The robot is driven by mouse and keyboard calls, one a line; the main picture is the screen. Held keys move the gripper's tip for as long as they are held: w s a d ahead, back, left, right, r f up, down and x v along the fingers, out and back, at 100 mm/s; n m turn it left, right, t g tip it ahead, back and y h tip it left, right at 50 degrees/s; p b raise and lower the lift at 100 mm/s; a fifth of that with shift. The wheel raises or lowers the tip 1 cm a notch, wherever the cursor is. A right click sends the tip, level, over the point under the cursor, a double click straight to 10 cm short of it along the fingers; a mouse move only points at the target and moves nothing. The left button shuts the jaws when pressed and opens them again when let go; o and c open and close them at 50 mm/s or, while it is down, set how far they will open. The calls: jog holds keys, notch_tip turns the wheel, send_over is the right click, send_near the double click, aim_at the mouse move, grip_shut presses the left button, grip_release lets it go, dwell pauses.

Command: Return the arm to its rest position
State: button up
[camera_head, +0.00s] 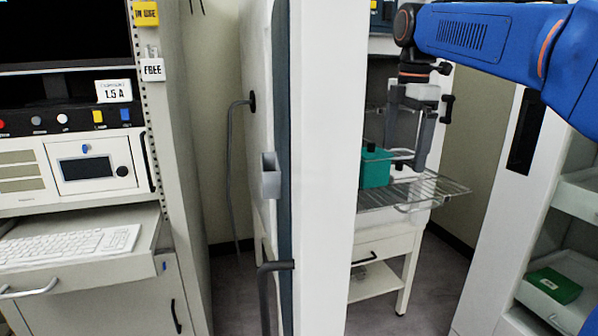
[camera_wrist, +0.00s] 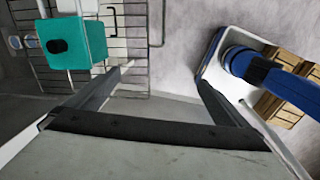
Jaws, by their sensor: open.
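My blue arm reaches in from the upper right in the head view. My gripper (camera_head: 404,160) points down over the wire rack (camera_head: 440,186), with its two grey fingers apart. In the wrist view my gripper (camera_wrist: 165,76) shows spread fingers with nothing between them. A teal box (camera_head: 375,172) with a black knob on top rests on the rack, just left of the fingers and partly hidden by the white upright edge. In the wrist view the teal box (camera_wrist: 80,43) lies at the upper left, outside the fingers and apart from them.
The tall white door (camera_head: 328,150) with grey handles stands left of the rack, close to the arm. A white cabinet (camera_head: 507,150) with shelves stands at right, holding a green box (camera_head: 554,284). A console with a keyboard (camera_head: 75,245) is far left.

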jog(key=s+d+f+m+t, duration=0.2)
jog(key=s+f+m, duration=0.8)
jog(key=s+f, duration=0.4)
jog(key=s+d+f+m+t, duration=0.2)
jog(key=s+d+f+m, duration=0.1)
jog(key=s+f+m, duration=0.7)
jog(key=s+f, duration=0.4)
jog(key=f, duration=0.1)
jog(key=shift+f, duration=0.35)
jog(key=shift+d, duration=0.1)
